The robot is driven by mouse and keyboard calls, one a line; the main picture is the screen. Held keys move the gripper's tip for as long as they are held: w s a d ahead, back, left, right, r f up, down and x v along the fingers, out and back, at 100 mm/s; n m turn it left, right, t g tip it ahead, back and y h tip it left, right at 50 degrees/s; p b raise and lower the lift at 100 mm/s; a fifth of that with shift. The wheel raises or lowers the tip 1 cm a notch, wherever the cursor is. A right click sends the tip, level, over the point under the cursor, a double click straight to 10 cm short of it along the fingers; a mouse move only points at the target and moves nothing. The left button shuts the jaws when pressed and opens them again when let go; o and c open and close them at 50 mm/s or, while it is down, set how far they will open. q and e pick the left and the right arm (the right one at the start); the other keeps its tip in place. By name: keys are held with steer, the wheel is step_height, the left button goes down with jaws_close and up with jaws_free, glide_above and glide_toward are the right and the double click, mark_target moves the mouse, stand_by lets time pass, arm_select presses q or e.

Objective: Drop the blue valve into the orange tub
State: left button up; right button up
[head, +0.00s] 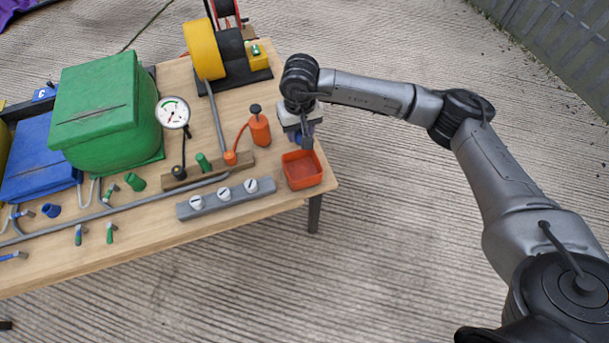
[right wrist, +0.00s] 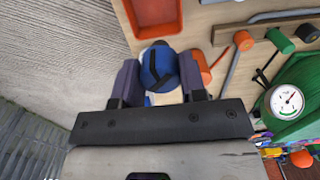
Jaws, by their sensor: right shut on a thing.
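My right gripper (head: 305,138) is over the right end of the table, just behind and above the orange tub (head: 302,185). In the right wrist view its fingers are shut on the blue valve (right wrist: 158,68), a rounded blue piece with dark bands. The valve is mostly hidden by the gripper in the head view. The open tub stands near the table's right edge and looks empty; its rim also shows in the right wrist view (right wrist: 155,27), beyond the valve. My left gripper is not in view.
An orange bottle (head: 260,130) stands left of the gripper. A grey block with white dials (head: 226,195) lies left of the tub. A pressure gauge (head: 173,112), green box (head: 105,110) and blue box (head: 40,158) stand farther left. A small blue cap (head: 51,210) lies front left.

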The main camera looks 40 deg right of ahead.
steer(key=d+f+m+b, duration=0.1)
steer(key=d+f+b, duration=0.2)
steer(key=f, duration=0.8)
steer(key=shift+w+b, duration=0.2)
steer(key=shift+b, duration=0.8)
steer(key=shift+d, duration=0.1)
steer(key=o, duration=1)
step_height(320, 180, up, 14)
steer(key=p, duration=0.4)
steer(key=shift+f, duration=0.15)
